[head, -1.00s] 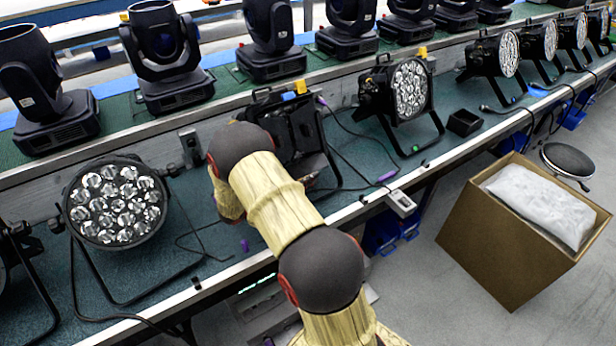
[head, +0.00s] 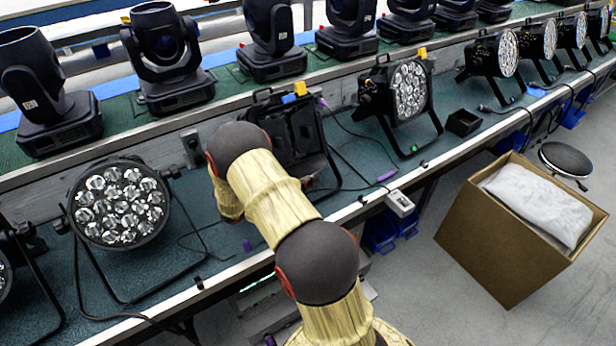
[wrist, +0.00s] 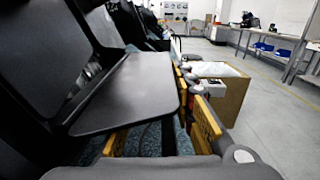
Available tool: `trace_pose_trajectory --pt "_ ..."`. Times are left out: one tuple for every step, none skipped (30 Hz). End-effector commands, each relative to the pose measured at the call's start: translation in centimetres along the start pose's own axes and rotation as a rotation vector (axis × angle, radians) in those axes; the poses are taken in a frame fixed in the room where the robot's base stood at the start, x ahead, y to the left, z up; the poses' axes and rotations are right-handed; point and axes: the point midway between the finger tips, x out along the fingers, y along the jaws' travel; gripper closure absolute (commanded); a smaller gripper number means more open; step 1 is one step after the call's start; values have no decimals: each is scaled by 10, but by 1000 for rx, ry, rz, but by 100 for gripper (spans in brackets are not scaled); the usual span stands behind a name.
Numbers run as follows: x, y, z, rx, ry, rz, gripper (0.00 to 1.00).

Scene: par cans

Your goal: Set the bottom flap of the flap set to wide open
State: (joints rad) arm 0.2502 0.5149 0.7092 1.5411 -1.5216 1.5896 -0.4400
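The flap set (head: 302,125) is a black frame of flat plates on a par can on the bench, partly behind my arm in the head view. In the wrist view, a dark flat flap (wrist: 132,92), apparently the bottom one, sticks out from the set at left. Another upright plate (wrist: 38,55) stands behind it. My gripper (wrist: 162,134) shows in the wrist view with its yellow fingers apart, one under the flap and one to its right. Whether a finger touches the flap cannot be told. In the head view my gripper is mostly hidden.
A par can with clear lenses (head: 118,203) stands left of the set and another (head: 408,92) right. Moving heads (head: 270,40) line the shelf behind. A cable runs across the bench. A cardboard box (head: 500,245) stands on the floor at right.

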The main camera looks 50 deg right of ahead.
Motion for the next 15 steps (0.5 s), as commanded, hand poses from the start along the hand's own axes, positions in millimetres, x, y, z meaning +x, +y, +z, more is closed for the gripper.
trace_pose_trajectory --pt "0 0 0 -1 0 -1 70" --pt "0 -1 0 -1 0 -1 70" --pt "0 -1 0 -1 0 -2 70" --pt "0 -1 0 -1 0 -2 70" --pt "0 -1 0 -1 0 -2 70" --pt "0 -1 0 -1 0 -3 70" --pt "0 -1 0 -2 0 -3 70" --pt "0 -2 -1 -2 0 -3 70" --pt "0 -2 -1 -2 0 -3 70" --pt "0 -2 -1 -2 0 -3 70" --pt "-1 -2 -1 -2 0 -3 70" --pt "-3 -1 -1 -2 0 -2 70" --pt "-6 -1 -1 -2 0 -1 70" --pt "-9 -1 -1 -2 0 -1 70" --pt "-14 -1 -1 -2 0 -1 70"
